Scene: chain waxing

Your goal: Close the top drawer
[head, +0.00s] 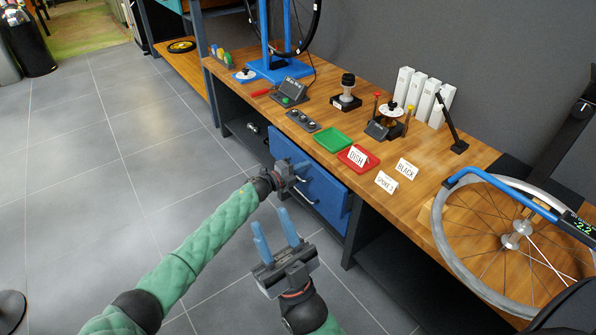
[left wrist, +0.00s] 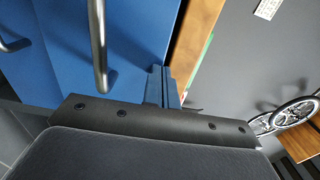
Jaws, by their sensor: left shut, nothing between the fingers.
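The blue drawer unit (head: 325,180) sits under the wooden workbench, with the top drawer (head: 325,172) just below the bench edge. I cannot tell whether its front is fully flush. My left gripper (head: 295,172) is shut and empty at the drawer front, near a metal handle. In the left wrist view its blue fingers (left wrist: 162,88) are together beside the blue front (left wrist: 135,40) and a handle (left wrist: 98,50), close to the wooden edge; contact is unclear. My right gripper (head: 276,230) is open and empty, in front of the drawers over the floor.
The workbench (head: 232,78) holds a green tray (head: 333,139), a red tray (head: 352,164), label cards and several tools. A wheel (head: 515,240) lies at the right end. Open shelves flank the drawers. The grey tiled floor (head: 90,170) at left is clear.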

